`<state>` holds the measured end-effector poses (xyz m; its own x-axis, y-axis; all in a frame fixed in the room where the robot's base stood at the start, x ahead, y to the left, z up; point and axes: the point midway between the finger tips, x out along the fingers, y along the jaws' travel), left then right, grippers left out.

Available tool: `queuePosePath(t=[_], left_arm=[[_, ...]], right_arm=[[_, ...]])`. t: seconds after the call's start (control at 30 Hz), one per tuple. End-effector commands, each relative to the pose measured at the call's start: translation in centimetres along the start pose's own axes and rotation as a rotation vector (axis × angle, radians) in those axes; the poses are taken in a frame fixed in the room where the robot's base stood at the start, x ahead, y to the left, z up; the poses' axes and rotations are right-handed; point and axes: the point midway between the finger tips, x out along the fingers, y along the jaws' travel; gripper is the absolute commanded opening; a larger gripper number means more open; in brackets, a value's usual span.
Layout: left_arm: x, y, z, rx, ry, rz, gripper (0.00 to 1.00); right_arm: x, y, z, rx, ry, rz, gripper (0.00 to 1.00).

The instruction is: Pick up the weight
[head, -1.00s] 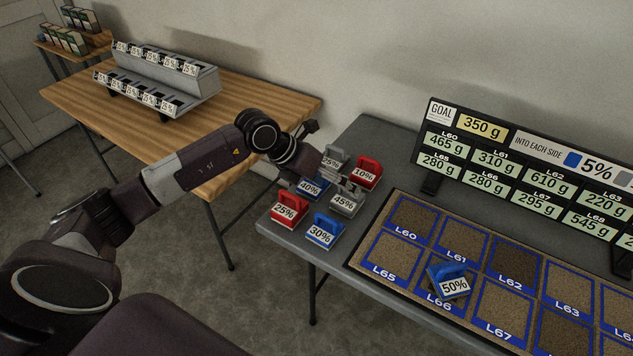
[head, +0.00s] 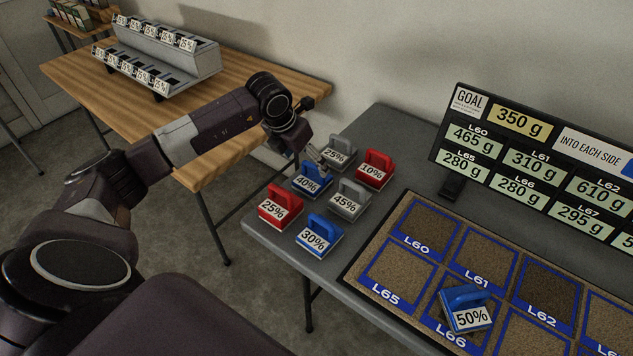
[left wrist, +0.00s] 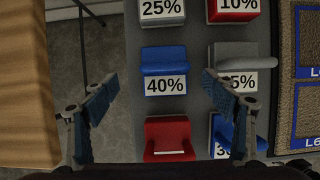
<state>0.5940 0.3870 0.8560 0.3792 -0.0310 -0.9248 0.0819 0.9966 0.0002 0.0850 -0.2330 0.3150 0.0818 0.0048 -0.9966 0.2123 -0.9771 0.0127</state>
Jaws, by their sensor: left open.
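Several handled weights stand on the grey table: blue 40% (head: 310,180), grey 45% (head: 349,200), grey 25% (head: 338,154), red 10% (head: 374,170), red 25% (head: 280,207) and blue 30% (head: 318,236). A blue 50% weight (head: 467,309) sits on the soil panel by L66. My left gripper (head: 314,156) is open and empty, just behind and above the blue 40% weight. In the left wrist view its spread fingers (left wrist: 158,84) flank the blue 40% weight (left wrist: 165,66), with the right finger overlapping the 45% label. My right gripper is out of view.
The soil panel (head: 399,240) with blue-framed squares lies at the right of the table. A goal board (head: 545,155) reading 350 g stands behind it. A wooden table (head: 225,150) with a grey stepped rack (head: 168,67) is at the left.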

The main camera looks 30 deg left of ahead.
Motion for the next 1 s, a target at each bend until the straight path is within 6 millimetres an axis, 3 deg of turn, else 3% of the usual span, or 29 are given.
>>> queuePosePath(t=[0.57, 0.87, 1.0], left_arm=[[7.0, -0.8, -0.8, -0.001, 0.002, -0.002, 0.78], [7.5, -0.7, -0.8, 0.001, 0.001, -0.001, 0.78], [7.5, -0.7, -0.8, 0.001, 0.001, -0.001, 0.63]], right_arm=[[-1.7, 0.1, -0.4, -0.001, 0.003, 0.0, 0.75], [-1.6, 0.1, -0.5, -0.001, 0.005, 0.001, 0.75], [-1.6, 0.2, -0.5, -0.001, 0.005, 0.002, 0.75]])
